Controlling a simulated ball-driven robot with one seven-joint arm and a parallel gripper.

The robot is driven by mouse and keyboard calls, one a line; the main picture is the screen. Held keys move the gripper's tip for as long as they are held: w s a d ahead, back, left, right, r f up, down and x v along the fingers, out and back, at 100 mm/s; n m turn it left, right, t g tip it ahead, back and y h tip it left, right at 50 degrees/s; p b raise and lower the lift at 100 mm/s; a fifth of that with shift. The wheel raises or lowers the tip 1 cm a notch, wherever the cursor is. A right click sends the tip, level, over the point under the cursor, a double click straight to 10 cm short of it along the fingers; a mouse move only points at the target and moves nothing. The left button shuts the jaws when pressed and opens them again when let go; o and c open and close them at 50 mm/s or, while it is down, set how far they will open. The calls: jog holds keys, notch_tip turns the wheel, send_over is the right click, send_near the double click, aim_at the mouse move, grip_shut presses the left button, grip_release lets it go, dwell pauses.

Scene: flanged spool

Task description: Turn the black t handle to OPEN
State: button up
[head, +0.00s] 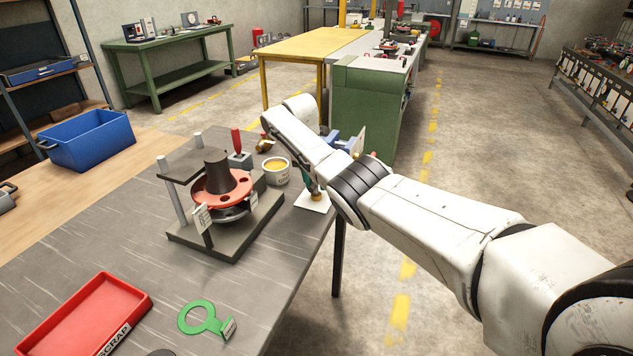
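The fixture stands on the grey table, with a dark base plate (215,240), light posts and a dark upper plate (180,166). In it sits a spool with a red flange (236,187) and a dark tapered hub (215,172). White tags (201,218) hang at its front. I cannot pick out a black T handle or an OPEN mark for certain; the tags are too small to read. My white arm reaches from the lower right to behind the fixture's right side.
A blue vise-like thing (343,143) is partly behind my arm. A red scrap tray (85,318) and green ring tool (200,316) lie in front. A blue bin (92,145) is at left.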

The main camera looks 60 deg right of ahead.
jog(key=shift+o, duration=0.9)
notch_tip(320, 180, up, 10)
jog(key=w, duration=0.2)
jog(key=shift+a+r+b, duration=0.15)
jog(key=shift+r+b, duration=0.1)
jog(key=shift+b, duration=0.15)
